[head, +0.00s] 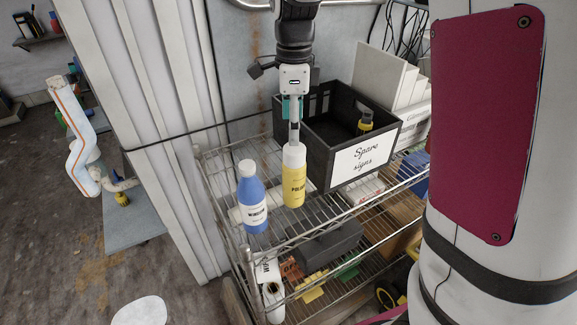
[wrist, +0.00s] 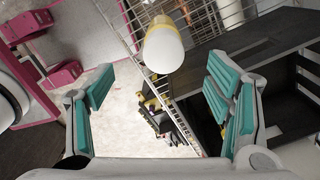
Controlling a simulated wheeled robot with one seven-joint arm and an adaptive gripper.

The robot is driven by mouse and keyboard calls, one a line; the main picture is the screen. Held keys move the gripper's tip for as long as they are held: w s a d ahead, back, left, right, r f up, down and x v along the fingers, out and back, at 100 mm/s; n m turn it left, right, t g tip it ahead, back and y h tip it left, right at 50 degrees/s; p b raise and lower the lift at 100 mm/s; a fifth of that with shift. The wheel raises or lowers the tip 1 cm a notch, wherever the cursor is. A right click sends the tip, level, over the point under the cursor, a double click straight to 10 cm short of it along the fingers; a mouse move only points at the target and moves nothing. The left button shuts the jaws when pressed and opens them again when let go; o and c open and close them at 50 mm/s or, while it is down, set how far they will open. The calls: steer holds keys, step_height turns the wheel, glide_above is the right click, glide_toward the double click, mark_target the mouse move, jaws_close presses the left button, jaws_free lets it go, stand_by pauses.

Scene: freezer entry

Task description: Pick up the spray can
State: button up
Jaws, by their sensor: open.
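A yellow can with a white cap and a label starting "POL" (head: 294,188) stands upright on the top wire shelf; it looks like the spray can. My gripper (head: 293,125) is just above its cap in the head view. In the wrist view, my gripper (wrist: 162,88) has its teal-padded fingers wide apart. The white cap of the can (wrist: 164,50) shows between and beyond the fingers, toward the top of the picture. Nothing is held. The cap hides most of the can's body in the wrist view.
A blue bottle with a white cap (head: 252,205) stands close to the can's left. A black crate labelled "Spare signs" (head: 325,172) stands close on the right, with a dark and yellow item (head: 365,122) inside. The wire rack (head: 290,245) holds several items on its lower shelf.

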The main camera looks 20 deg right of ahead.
mark_target(293, 148)
step_height(293, 148, down, 7)
steer(key=shift+f+p, duration=0.1)
steer(key=shift+p, duration=0.2)
steer(key=f, duration=0.2)
steer(key=f+p, duration=0.1)
steer(key=f, duration=0.1)
steer(key=shift+d, duration=0.4)
steer(key=shift+w+f, duration=0.15)
steer(key=shift+f, duration=0.45)
steer(key=c, duration=1.5)
